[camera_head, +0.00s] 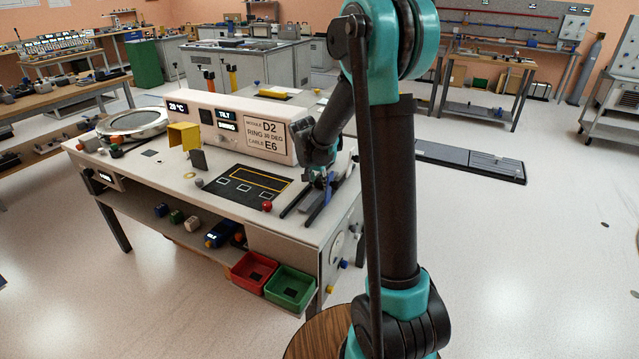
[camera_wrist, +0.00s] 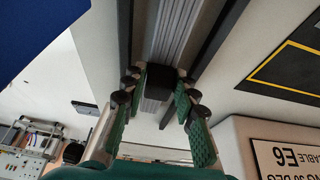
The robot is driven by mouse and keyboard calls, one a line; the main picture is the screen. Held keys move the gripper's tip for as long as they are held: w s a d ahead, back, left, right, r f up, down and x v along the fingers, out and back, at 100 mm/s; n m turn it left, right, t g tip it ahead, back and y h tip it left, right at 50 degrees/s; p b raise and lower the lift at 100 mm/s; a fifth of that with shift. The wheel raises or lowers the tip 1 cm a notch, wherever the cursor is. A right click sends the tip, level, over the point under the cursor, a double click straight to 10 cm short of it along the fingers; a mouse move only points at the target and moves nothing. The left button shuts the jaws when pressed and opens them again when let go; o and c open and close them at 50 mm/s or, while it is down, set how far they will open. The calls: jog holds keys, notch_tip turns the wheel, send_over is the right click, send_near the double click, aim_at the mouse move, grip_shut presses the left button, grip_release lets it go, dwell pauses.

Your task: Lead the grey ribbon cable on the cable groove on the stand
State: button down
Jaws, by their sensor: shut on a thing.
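My gripper (camera_head: 318,174) is low over the right end of the workbench in the head view. In the wrist view my gripper (camera_wrist: 160,90) has its green pads on both sides of a dark block at the end of the grey ribbon cable (camera_wrist: 175,32). The cable runs from there to the top of the picture, between two dark bars; a dark bar (camera_wrist: 215,45) shows on its right. These bars look like the sides of the groove, but I cannot tell if the cable lies down in it. In the head view my gripper and arm partly hide this spot.
A blue piece (camera_head: 320,207) lies beside the bars near the bench's right edge. A red knob (camera_head: 266,206) and a black mat (camera_head: 232,190) with yellow lines are to the left.

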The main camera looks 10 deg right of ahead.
jog(key=shift+f, duration=0.25)
jog(key=c, duration=1.1)
grip_release()
jog(key=v, duration=1.2)
jog(key=shift+w, duration=0.1)
